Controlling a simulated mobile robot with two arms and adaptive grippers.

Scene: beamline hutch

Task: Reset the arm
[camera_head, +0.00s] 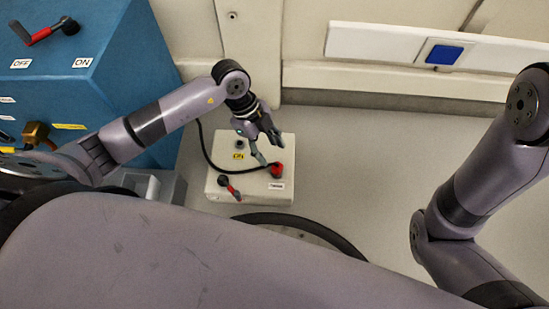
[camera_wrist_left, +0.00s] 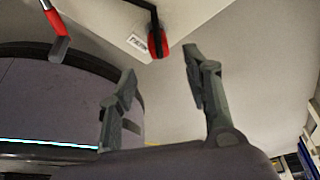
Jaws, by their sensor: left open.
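My left gripper (camera_head: 270,148) is open and empty above the right part of a white box in the head view. In the left wrist view its two fingers (camera_wrist_left: 160,64) are spread apart, with nothing between them. My right arm stands at the right of the head view, bent down; its gripper is outside the picture.
The white box (camera_head: 225,188) bears a red plug-like part (camera_head: 277,170) with a black cable and a small red-handled lever (camera_head: 230,188). A blue cabinet (camera_head: 125,50) with a red-handled switch (camera_head: 42,35) is at left. Floor (camera_head: 370,150) is clear between my arms.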

